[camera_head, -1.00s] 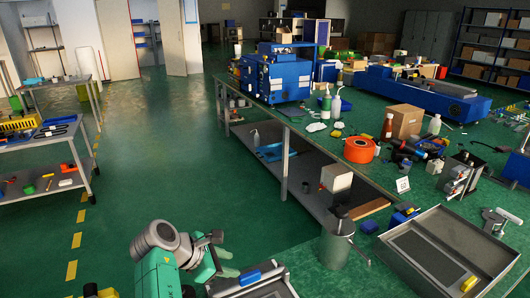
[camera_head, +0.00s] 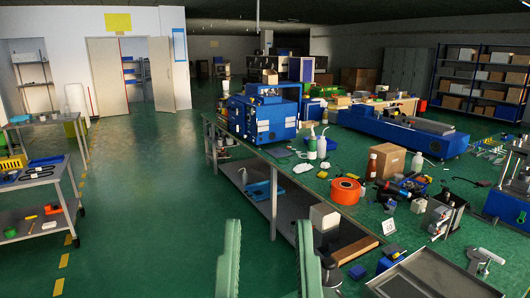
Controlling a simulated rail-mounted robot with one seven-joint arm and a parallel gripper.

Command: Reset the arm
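My gripper (camera_head: 267,225) rises from the bottom edge of the head view. Its two green fingers stand upright with a wide gap between them, so it is open. Nothing shows held between them. The rest of my arm is below the picture and hidden. The fingers appear in front of the floor and the near side of the long green-topped bench (camera_head: 330,220), with no visible contact.
A blue press machine (camera_head: 262,118) stands on the bench. An orange reel (camera_head: 346,191), a cardboard box (camera_head: 387,161) and a grey metal tray (camera_head: 440,277) are to the right. A tool cart (camera_head: 35,177) stands at left. The floor (camera_head: 150,200) between is clear.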

